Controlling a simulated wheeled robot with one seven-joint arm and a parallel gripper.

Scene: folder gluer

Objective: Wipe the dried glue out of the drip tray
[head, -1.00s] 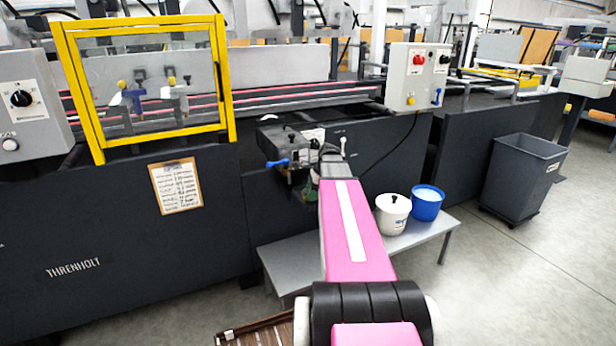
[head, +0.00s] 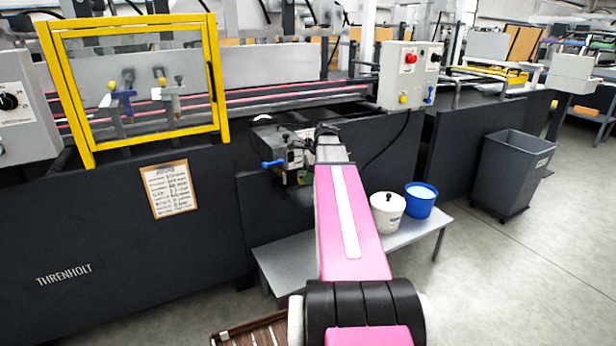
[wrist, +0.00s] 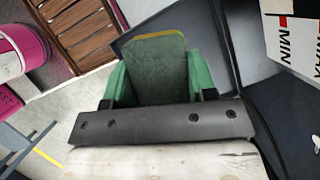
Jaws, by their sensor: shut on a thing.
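In the wrist view my gripper (wrist: 158,98) is shut on a dark green pad (wrist: 155,70) with a yellow far edge. Green finger parts press on it from both sides. Beyond and beside the pad are dark grey surfaces with raised edges; I cannot tell for sure whether these are the drip tray. No dried glue can be made out. In the head view my arm reaches to the glue unit (head: 275,145) on the machine's front. The gripper and pad are hidden there behind my own arm.
A low steel bench (head: 285,265) carries a white lidded pot (head: 388,212) and a blue bucket (head: 421,203). A grey bin (head: 512,170) stands on the right. A yellow-framed guard (head: 216,85) is left of the unit. A white MIN label (wrist: 293,30) is close by at upper right.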

